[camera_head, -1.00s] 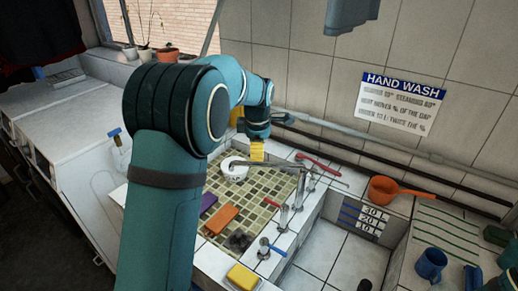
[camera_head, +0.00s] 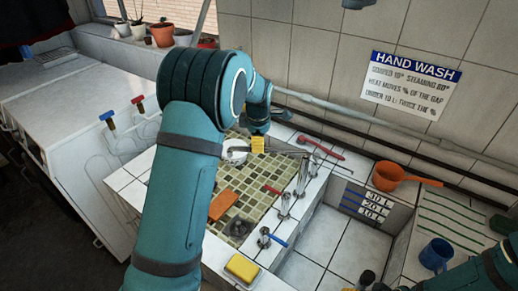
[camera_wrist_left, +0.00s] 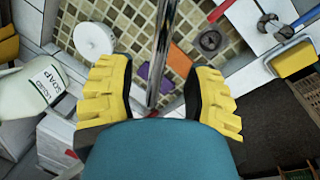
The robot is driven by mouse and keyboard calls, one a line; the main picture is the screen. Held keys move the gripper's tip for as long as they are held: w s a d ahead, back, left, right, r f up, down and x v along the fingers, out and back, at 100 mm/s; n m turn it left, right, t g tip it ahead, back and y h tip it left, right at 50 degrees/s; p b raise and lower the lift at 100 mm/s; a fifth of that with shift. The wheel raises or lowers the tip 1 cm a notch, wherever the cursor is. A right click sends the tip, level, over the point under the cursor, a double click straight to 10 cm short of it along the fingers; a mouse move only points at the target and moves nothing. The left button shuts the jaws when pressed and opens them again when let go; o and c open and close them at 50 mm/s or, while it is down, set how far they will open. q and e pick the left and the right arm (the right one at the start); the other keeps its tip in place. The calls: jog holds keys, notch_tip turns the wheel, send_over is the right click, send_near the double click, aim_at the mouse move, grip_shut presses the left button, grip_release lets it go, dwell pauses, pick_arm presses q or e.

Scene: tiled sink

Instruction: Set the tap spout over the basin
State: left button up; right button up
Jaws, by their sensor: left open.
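The metal tap spout (camera_head: 285,151) reaches left from its post at the basin's wall-side edge toward my left gripper (camera_head: 257,145). In the left wrist view the spout (camera_wrist_left: 163,50) runs as a shiny tube between the spread yellow fingers of the left gripper (camera_wrist_left: 158,95). The gripper is open; I cannot tell whether a finger touches the spout. The mosaic-tiled basin (camera_head: 262,182) lies below, with a dark drain (camera_head: 238,228). My arm hides its left part.
A white round pot (camera_head: 235,151) and an orange block (camera_head: 223,205) are in the basin area. A yellow sponge (camera_head: 242,268) sits at the front rim. A soap bottle (camera_wrist_left: 35,90) is near the left finger.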

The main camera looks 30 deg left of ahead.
pick_arm(q)
jog(key=shift+w+a+f, duration=0.1)
jog(key=shift+w+f, duration=0.15)
jog(key=shift+f, duration=0.85)
jog(key=shift+w+a+f, duration=0.1)
jog(key=shift+w+f, duration=0.1)
jog(key=shift+f, duration=0.9)
grip_shut()
jog(key=shift+s, duration=0.1)
